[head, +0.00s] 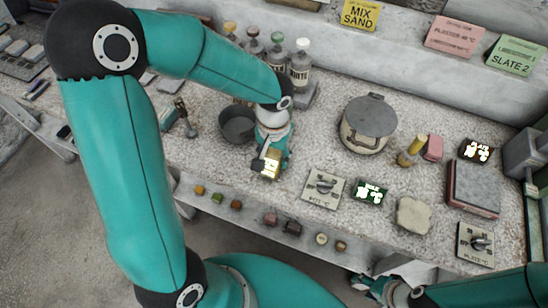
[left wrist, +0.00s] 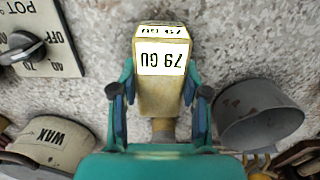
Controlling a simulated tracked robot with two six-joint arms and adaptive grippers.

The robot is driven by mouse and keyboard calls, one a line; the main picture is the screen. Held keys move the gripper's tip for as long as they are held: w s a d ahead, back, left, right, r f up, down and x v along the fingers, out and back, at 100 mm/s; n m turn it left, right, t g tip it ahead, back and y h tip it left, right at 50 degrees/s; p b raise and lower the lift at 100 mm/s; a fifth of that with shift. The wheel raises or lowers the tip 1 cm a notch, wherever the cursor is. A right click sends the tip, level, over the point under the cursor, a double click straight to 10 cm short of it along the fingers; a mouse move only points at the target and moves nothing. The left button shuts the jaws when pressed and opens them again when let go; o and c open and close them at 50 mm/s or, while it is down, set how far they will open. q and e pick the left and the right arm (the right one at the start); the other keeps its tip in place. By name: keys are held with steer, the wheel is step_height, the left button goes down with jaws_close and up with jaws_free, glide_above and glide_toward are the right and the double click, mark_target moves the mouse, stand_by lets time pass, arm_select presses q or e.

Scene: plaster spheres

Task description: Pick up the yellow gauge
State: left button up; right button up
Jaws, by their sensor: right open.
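The yellow gauge (head: 271,163) is a small box with a white display, standing out at the left gripper's tip in the head view. In the left wrist view the gauge (left wrist: 162,75) reads "79 GU" and sits between the two fingers. My left gripper (left wrist: 160,98) has a finger against each side of it and appears shut on it. In the head view my left gripper (head: 266,157) is over the front part of the bench. My right gripper (head: 388,291) is low at the bottom edge, in front of the bench, open and partly cut off.
A grey cup (head: 237,122) stands just left of the left gripper, with bottles (head: 300,64) behind. A lidded wax pot (head: 368,122) is to the right. A knob panel (head: 323,187) and a lit display (head: 372,192) lie at the front. Small blocks (head: 270,218) line the lower ledge.

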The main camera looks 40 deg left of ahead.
mark_target(274, 154)
arm_select(q)
jaws_close()
steer(key=shift+r+p, duration=0.3)
steer(key=shift+p, duration=0.15)
step_height(274, 154, up, 20)
